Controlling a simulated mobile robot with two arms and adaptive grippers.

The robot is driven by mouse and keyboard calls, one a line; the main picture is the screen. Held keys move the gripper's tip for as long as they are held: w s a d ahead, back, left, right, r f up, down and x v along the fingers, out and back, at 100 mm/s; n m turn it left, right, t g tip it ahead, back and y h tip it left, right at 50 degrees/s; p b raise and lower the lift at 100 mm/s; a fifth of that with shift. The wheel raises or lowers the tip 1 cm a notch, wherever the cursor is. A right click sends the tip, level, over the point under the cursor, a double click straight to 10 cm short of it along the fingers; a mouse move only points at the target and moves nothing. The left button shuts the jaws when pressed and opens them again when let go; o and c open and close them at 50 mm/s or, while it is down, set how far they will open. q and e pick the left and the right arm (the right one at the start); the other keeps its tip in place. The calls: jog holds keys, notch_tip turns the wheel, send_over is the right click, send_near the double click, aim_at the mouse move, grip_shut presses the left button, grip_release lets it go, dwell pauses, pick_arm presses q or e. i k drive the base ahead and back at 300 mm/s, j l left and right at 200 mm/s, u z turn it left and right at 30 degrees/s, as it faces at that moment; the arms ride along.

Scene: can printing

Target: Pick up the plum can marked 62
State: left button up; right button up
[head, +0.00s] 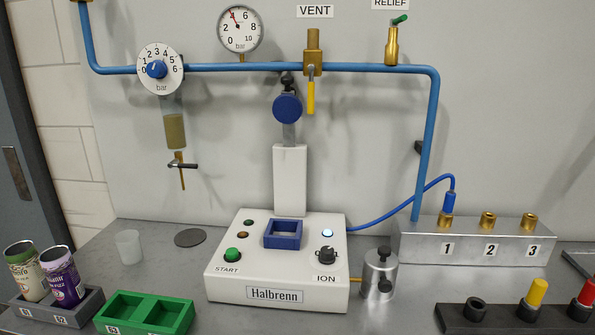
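The plum can (65,279) stands in the right-hand slot of a grey rack (84,310) at the lower left, leaning slightly. Neither of my grippers is in view, so nothing is seen touching the plum can.
An empty green two-slot tray (184,318) sits right of the rack. Behind are a clear cup (128,247) and a dark disc (190,238). The white Halbrenn machine (228,285) fills the middle. A metal cylinder (379,273), numbered port block (470,249) and dark plug rack (505,315) stand right.

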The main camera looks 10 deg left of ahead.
aim_at(58, 264)
jog(key=u, duration=1.55)
